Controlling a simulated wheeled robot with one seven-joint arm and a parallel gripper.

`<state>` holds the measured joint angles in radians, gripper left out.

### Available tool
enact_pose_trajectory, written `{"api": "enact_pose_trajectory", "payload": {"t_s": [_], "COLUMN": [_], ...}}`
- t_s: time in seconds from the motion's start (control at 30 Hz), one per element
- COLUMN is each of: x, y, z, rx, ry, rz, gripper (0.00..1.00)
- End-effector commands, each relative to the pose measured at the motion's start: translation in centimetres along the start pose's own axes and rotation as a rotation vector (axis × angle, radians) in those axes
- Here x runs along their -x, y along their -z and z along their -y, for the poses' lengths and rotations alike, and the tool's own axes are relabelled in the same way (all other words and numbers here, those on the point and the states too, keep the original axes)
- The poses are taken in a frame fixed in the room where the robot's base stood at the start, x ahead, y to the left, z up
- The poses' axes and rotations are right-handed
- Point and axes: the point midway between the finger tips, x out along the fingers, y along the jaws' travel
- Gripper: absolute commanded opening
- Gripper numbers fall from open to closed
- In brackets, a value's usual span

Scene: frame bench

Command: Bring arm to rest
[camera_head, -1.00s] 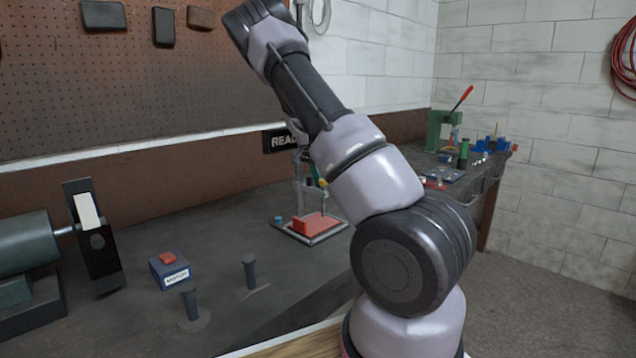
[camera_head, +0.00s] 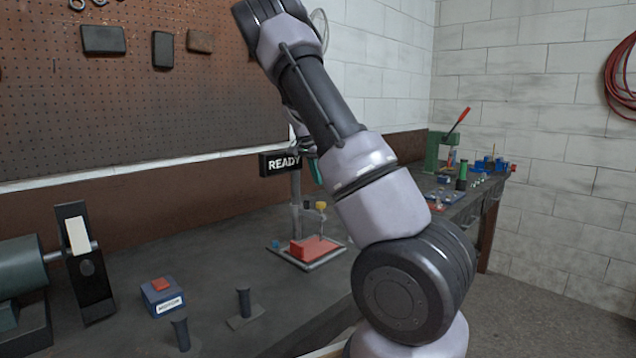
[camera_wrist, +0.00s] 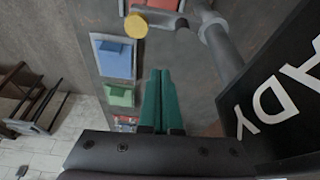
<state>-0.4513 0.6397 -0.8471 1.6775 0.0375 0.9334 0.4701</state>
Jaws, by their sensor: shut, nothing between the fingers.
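My arm rises across the middle of the head view. My gripper (camera_wrist: 159,100) shows in the wrist view with its two green fingers together and nothing between them. It points down over the bench top, beside the black sign. In the head view my gripper is mostly hidden behind my arm, close to the READY sign (camera_head: 282,162). The sign also fills the right side of the wrist view (camera_wrist: 285,100), near the fingers.
A stand with a red block (camera_head: 313,248) and a yellow knob (camera_head: 321,205) is on the bench below the sign. A motor box (camera_head: 162,296), two dark pegs and a green-bodied machine (camera_head: 22,268) stand at left. A green press (camera_head: 436,152) stands at back right.

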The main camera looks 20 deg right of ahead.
Motion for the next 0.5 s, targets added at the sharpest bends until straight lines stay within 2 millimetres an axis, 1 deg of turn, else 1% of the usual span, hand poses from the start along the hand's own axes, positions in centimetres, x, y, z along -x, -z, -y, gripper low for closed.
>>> {"api": "enact_pose_trajectory", "payload": {"t_s": [0.37, 0.47, 0.5], "x": [0.0, 0.5, 1.0], "y": [0.0, -0.2, -0.4], "z": [0.0, -0.5, -0.8], "rx": [0.0, -0.001, 0.0], "ry": [0.001, 0.016, 0.03], "rz": [0.001, 0.019, 0.035], "gripper": [0.0, 0.0, 0.0]}}
